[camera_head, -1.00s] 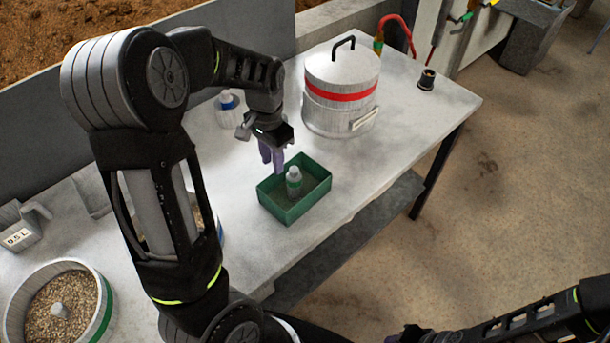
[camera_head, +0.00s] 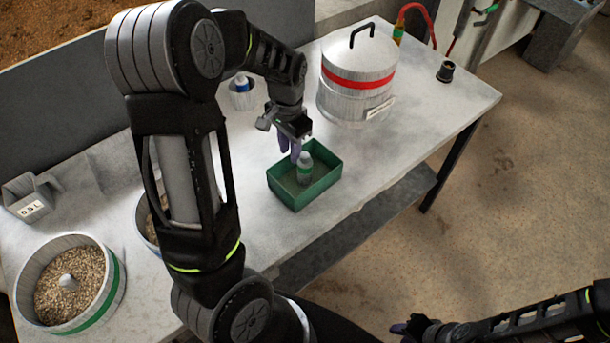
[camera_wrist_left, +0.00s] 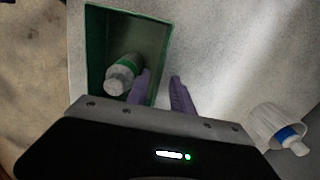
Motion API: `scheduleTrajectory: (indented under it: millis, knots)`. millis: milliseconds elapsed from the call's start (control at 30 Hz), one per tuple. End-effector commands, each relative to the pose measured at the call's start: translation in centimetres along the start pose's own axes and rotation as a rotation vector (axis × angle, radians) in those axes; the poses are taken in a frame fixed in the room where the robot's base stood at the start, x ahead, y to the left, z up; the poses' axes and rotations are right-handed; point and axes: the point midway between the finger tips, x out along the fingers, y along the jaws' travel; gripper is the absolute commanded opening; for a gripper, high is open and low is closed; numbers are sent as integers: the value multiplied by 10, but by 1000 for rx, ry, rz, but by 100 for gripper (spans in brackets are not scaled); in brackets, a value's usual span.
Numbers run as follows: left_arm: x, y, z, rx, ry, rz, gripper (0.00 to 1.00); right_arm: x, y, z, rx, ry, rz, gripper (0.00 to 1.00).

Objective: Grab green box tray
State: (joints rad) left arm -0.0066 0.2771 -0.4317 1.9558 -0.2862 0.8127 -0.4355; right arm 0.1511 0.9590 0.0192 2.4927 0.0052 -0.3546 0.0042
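The green box tray (camera_head: 322,190) sits on the table, with a small white bottle with a green band (camera_head: 304,168) standing inside it. The tray (camera_wrist_left: 97,45) and bottle (camera_wrist_left: 124,74) also show in the left wrist view. My left gripper (camera_head: 291,150) is at the tray's far left wall, its purple fingers pointing down. In the wrist view its fingers (camera_wrist_left: 160,82) are apart, one over the tray's inside and one outside, with the wall between them. I cannot tell if they touch it. My right gripper (camera_head: 402,329) is low at the bottom, away from the table; its fingers are unclear.
A lidded metal pot with a red band (camera_head: 356,84) stands behind the tray. A cup with a blue-banded bottle (camera_head: 242,92) is left of my gripper. A grain-filled round container (camera_head: 110,300) is at lower left. The table (camera_head: 430,115) is clear right of the tray.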

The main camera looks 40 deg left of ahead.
Motion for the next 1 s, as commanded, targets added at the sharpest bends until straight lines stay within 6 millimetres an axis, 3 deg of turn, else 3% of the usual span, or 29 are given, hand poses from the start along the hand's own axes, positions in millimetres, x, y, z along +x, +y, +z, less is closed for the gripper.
scheduleTrajectory:
  millis: [267, 633, 1000]
  knots:
    - [4, 0, 0, 0, -3, 1, 28, -2, 0, 0, 0, 0, 0, 28]
    - [50, 0, -1, -1, -2, 2, 28, -11, -3, 2, 3, -4, 4, 28]
    - [52, 0, -1, 0, 0, 1, 28, -11, -3, 2, 3, -4, 4, 28]
